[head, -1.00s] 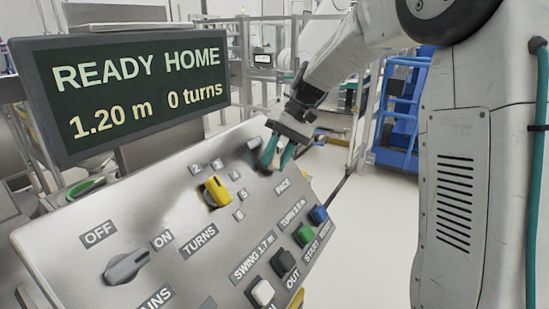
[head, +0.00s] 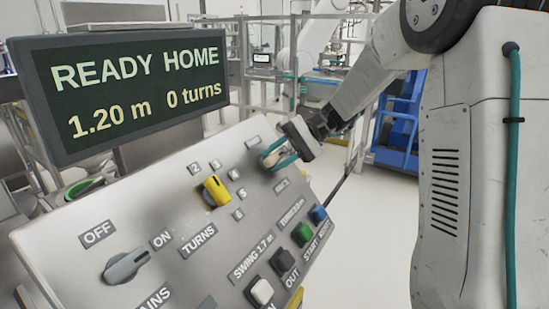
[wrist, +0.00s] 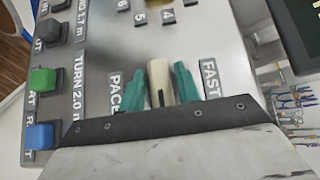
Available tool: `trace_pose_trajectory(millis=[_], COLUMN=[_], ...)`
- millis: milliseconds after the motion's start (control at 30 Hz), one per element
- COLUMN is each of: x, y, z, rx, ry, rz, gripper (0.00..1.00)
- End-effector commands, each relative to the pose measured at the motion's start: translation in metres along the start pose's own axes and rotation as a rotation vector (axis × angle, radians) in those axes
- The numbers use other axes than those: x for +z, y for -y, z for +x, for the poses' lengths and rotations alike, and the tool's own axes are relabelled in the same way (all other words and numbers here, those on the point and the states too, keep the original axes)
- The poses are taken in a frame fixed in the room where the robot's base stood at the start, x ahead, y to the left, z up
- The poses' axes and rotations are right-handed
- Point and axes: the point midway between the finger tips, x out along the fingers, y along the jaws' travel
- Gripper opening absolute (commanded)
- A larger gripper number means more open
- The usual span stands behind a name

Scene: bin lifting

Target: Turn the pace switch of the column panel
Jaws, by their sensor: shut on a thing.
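The column panel (head: 215,250) is a tilted grey plate in the head view. My gripper (head: 278,158) is at its upper right part. In the wrist view, my gripper's teal fingers (wrist: 160,88) stand on either side of a cream switch knob (wrist: 159,82), shut on it. The knob is the pace switch, between the labels PACE (wrist: 117,92) and FAST (wrist: 211,80). The lower part of the knob is hidden behind my gripper in the wrist view.
A yellow turns knob (head: 216,190) and a grey on/off knob (head: 126,266) sit to the left on the panel. Green (head: 303,234), blue (head: 318,214), black and white buttons line its right edge. A display (head: 130,92) reads READY HOME, 1.20 m, 0 turns.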

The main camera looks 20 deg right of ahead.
Motion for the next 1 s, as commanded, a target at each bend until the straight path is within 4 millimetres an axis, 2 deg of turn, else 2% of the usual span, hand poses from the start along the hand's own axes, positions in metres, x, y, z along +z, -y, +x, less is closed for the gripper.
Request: trace_pose_trajectory(millis=[600, 633, 667, 1000], x=[-0.0016, -0.0016, -0.0016, -0.0007], y=[-0.0014, -0.0015, -0.0015, -0.0008], z=[-0.0003, -0.0003, -0.0002, -0.0044], rx=[-0.028, -0.028, -0.028, -0.027], ry=[-0.004, -0.005, -0.004, -0.001], rz=[0.027, 0.027, 0.027, 0.025], gripper=[0.1, 0.41, 0.44, 0.44])
